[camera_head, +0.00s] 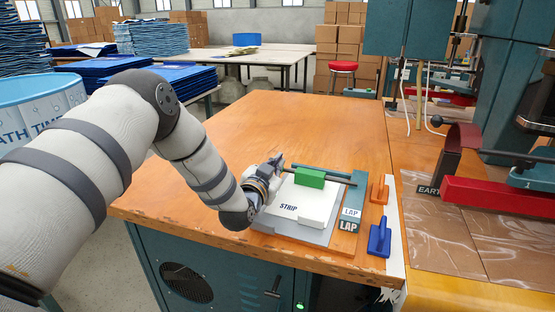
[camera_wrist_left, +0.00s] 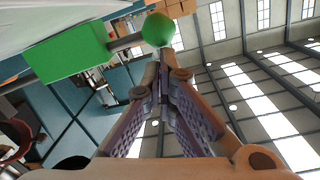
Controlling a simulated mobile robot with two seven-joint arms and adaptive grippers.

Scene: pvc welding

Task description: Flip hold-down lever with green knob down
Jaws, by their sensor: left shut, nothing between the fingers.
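The hold-down lever is a dark bar (camera_head: 336,177) with a green block (camera_head: 310,178) on it, lying across the fixture above a white sheet marked STRIP (camera_head: 300,206). In the left wrist view, the green block (camera_wrist_left: 68,52) and the round green knob (camera_wrist_left: 158,30) at the bar's end show. My left gripper (camera_head: 279,160) is at the bar's left end, its fingers shut and empty. In the wrist view its fingertips (camera_wrist_left: 166,62) are right by the knob; I cannot tell whether they touch. The knob is not clear in the head view. My right gripper is not in view.
The orange table (camera_head: 290,120) is clear behind the fixture. A red machine bar (camera_head: 500,197) is at right.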

